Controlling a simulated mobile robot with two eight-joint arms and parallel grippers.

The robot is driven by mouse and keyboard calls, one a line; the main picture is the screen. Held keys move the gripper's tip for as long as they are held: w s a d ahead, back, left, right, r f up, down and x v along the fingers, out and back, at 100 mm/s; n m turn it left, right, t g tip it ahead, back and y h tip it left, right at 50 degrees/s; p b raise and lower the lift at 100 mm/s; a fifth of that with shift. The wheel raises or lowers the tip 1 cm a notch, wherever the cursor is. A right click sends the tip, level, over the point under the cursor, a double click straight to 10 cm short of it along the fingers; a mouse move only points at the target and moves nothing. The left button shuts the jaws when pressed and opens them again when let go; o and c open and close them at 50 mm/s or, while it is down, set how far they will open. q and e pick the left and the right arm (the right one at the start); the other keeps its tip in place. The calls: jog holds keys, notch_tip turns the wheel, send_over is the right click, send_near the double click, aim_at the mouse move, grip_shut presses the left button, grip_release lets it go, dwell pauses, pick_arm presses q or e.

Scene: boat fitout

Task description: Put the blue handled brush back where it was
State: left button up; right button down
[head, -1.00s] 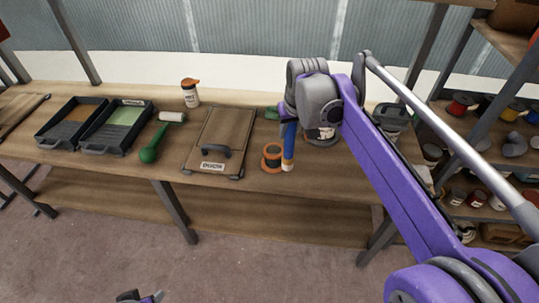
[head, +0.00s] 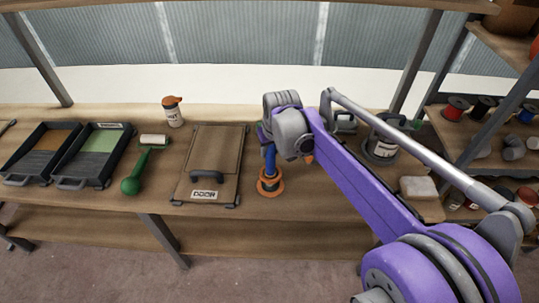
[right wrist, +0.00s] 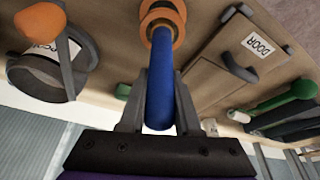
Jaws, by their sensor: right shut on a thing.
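The blue handled brush (head: 270,158) is upright over the bench, in the grip of my right gripper (head: 271,138). In the right wrist view, its blue handle (right wrist: 160,85) stands between the two fingers of my right gripper (right wrist: 159,105). The brush's lower end meets the orange round holder (head: 270,188) in the picture; the holder also shows in the right wrist view (right wrist: 162,14). The bristles are hidden, and I cannot tell whether they are inside the holder or just above it. My left gripper is not in view.
Left of the holder lie a board marked DOOR (head: 190,180), a green-handled roller (head: 140,165) and two paint trays (head: 92,152). An orange-capped bottle (head: 173,112) stands behind. To the right are a labelled can (head: 383,147), a pale block (head: 418,187) and shelves.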

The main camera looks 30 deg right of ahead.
jog(key=shift+f, duration=0.9)
jog(key=shift+f, duration=0.15)
jog(key=c, duration=0.6)
grip_release()
jog(key=d+p+v, duration=0.1)
jog(key=v, duration=1.1)
jog(key=shift+n+t+y, duration=0.3)
jog(key=shift+n+t, duration=0.4)
jog(key=shift+n, duration=0.2)
jog(key=s+a+f, duration=0.3)
jog(key=s+f, duration=0.2)
jog(key=s, duration=0.1)
jog(key=s+a+f, duration=0.4)
jog(key=s+f, duration=0.1)
jog(key=s, duration=0.1)
jog(key=s+a+f, duration=0.4)
jog(key=s+f, duration=0.2)
jog(key=shift+s, duration=0.4)
